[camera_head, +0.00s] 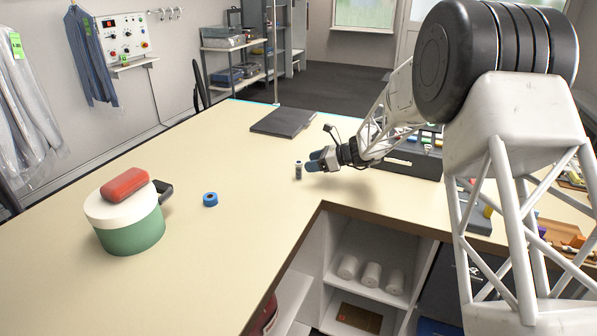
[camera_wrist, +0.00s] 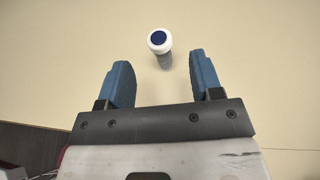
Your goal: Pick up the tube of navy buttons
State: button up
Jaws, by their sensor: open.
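A small upright tube (camera_head: 298,171) stands on the cream table, near the inner corner of its edge. In the wrist view the tube (camera_wrist: 160,45) shows a white rim with a dark blue centre on top and a greyish body below. My gripper (camera_head: 308,163) is beside it, on its right in the head view. In the wrist view my gripper (camera_wrist: 162,75) is open with blue fingers apart. The tube stands just beyond the fingertips, roughly in line with the gap, and nothing is between the fingers.
A green and white pot (camera_head: 130,232) with a red object (camera_head: 124,184) on top stands at the left. A dark flat slab (camera_head: 283,122) lies behind. A dark organiser (camera_head: 408,160) stands right of my gripper. The table's middle is clear.

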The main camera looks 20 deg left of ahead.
aim_at(299, 170)
jog(key=shift+x, duration=1.1)
jog(key=shift+x, duration=2.6)
jog(key=c, duration=1)
